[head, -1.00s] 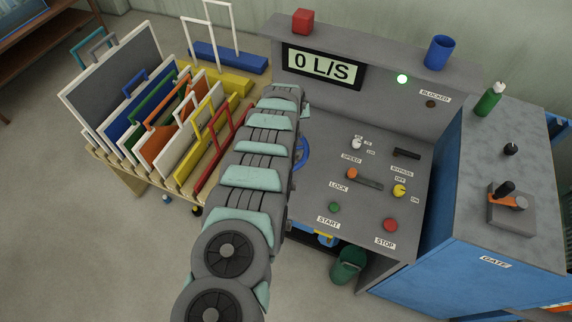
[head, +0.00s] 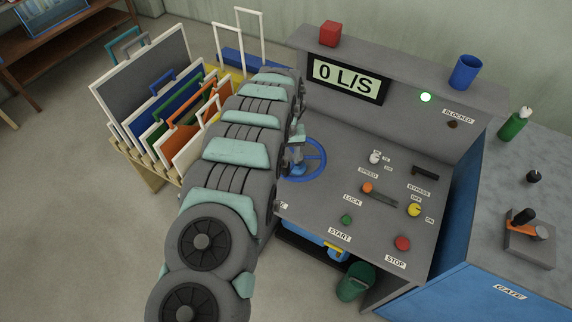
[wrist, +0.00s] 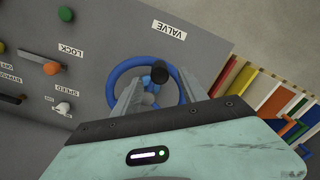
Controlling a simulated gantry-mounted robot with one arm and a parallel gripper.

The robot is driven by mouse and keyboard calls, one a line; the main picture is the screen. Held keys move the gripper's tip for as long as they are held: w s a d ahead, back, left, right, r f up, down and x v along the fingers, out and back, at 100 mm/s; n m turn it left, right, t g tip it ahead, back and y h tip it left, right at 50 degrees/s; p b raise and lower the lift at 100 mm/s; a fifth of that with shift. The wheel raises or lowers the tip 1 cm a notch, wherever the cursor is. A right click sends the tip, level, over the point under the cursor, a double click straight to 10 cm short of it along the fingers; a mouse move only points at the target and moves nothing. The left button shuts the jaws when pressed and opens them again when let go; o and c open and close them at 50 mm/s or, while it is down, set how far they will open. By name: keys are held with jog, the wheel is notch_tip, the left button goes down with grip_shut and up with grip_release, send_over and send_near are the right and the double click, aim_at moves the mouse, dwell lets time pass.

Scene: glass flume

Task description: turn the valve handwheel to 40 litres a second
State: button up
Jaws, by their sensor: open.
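The blue valve handwheel (head: 318,160) stands on the grey console, partly hidden behind my arm in the head view. In the wrist view the handwheel (wrist: 117,75) shows whole in outline, with a dark knob (wrist: 160,74) on it and the VALVE label beyond. My gripper (wrist: 158,90) is open, its two fingers reaching over the wheel on either side of its hub area and the knob. I cannot tell whether they touch it. In the head view my gripper (head: 297,150) is mostly hidden beside the wheel. The display (head: 346,79) reads 0 L/S.
The console holds an orange lock lever (head: 368,188), a green start button (head: 346,219), a red stop button (head: 402,243) and a yellow bypass knob (head: 414,209). A rack of coloured panels (head: 154,175) stands left of my arm.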

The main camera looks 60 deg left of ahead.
aim_at(285, 163)
jog(key=shift+f, duration=2.6)
grip_shut()
